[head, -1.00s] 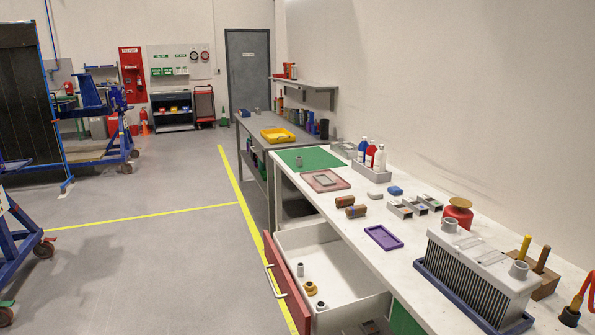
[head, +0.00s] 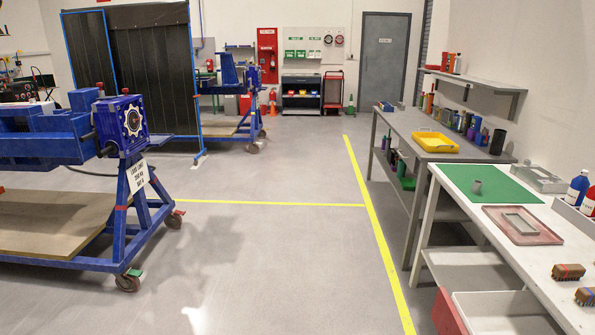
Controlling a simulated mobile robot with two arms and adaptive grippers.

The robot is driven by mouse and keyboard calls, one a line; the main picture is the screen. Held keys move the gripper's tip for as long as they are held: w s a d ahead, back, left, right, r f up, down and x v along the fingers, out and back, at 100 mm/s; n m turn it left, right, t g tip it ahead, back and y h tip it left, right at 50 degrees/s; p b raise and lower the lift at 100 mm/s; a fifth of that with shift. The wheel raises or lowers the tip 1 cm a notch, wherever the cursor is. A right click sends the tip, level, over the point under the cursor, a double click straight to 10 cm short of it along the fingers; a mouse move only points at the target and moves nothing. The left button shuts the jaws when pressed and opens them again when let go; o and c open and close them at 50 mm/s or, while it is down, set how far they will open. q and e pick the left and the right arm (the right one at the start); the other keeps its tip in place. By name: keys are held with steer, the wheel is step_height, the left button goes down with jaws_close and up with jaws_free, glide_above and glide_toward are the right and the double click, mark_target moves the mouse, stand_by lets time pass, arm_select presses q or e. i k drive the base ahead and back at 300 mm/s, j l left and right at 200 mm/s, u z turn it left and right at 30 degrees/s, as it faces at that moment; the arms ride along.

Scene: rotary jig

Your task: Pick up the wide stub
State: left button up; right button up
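Neither of my grippers is in view.
A pink tray (head: 523,225) and brown brushes (head: 568,272) lie on the white bench (head: 540,262). A grey bench with a yellow tray (head: 436,142) stands beyond. A blue wheeled stand (head: 125,200) is at left. The floor (head: 270,260) between is clear.

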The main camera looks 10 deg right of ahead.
mark_target(477, 186)
steer(key=i+z, duration=0.1)
steer(key=i, duration=0.7)
steer(key=i+j+z, duration=0.15)
steer(key=i, duration=0.65)
